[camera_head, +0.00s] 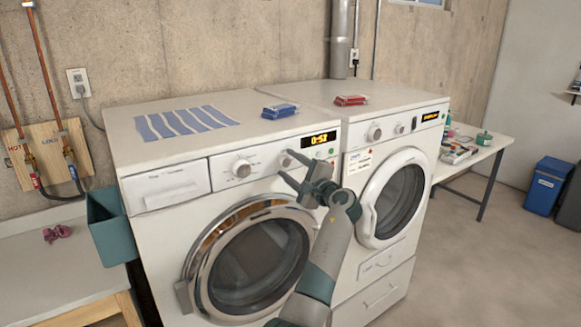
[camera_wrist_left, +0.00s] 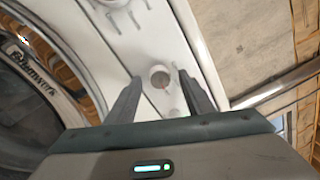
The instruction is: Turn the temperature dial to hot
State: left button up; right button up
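The left washer (camera_head: 160,235) has a large round knob (camera_head: 241,169) and a smaller dial (camera_head: 285,159) on its white front panel, left of a display reading 0:52. The labels around them are too small to read, so I cannot tell which setting the dial points to. My left gripper (camera_head: 287,167) is open at the smaller dial. In the left wrist view the dial (camera_wrist_left: 160,77) sits between the two spread fingers, with no finger visibly touching it. The large knob (camera_wrist_left: 113,2) is at the top edge there. My right gripper is not in view.
The round washer door (camera_head: 250,262) is below the panel. A second machine (camera_head: 372,262) stands close on the right. Blue packs (camera_head: 280,111), red packs (camera_head: 350,100) and striped cloth (camera_head: 185,122) lie on top. A teal bin (camera_head: 108,228) hangs at the left side.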

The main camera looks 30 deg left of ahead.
pick_arm(q)
jog(key=b+v, duration=0.7)
jog(key=v, duration=1)
jog(key=shift+d, duration=0.2)
jog(key=shift+s, duration=0.1)
